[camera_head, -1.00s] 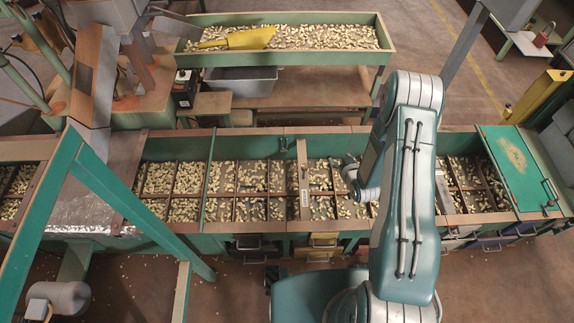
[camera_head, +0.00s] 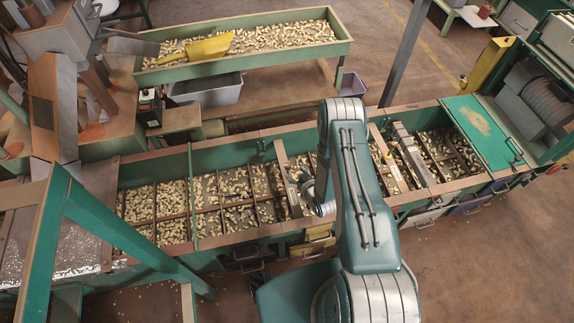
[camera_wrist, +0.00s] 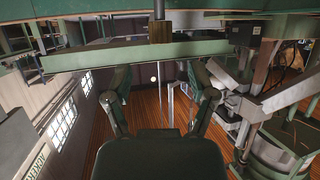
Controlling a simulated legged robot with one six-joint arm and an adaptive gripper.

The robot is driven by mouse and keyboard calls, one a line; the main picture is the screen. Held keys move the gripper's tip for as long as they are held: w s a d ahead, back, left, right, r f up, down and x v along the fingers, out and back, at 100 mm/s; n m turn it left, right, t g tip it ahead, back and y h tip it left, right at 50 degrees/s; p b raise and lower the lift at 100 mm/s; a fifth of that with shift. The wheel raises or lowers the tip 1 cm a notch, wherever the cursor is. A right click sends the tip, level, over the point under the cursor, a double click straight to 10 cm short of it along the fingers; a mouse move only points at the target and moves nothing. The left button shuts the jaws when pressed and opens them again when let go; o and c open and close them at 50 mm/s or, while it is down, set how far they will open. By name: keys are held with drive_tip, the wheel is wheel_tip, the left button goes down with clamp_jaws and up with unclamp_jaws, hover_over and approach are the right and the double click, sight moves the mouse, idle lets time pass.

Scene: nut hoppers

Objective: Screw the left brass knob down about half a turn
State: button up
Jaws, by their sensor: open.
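A brass-coloured knob (camera_wrist: 160,31) shows at the top middle of the wrist view, in front of a long green beam (camera_wrist: 150,52). I cannot tell from this view alone whether it is the left one. My gripper (camera_wrist: 163,84) has its two fingers spread wide with nothing between them, and the knob lies beyond the fingertips, apart from them. In the head view my gripper (camera_head: 305,187) is beside the left crossbar (camera_head: 286,172) over the hopper. No knob can be made out clearly there, and my arm hides part of the hopper.
The long hopper (camera_head: 225,242) has several compartments of nuts. A second crossbar (camera_head: 411,152) lies right of my arm, before a green lid (camera_head: 485,135). A nut tray with a yellow scoop (camera_head: 208,47) stands behind. A green frame (camera_head: 120,237) rises at front left.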

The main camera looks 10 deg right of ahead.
sight(289, 166)
drive_tip(key=x, duration=0.7)
drive_tip(key=shift+s+a, duration=0.1)
clamp_jaws()
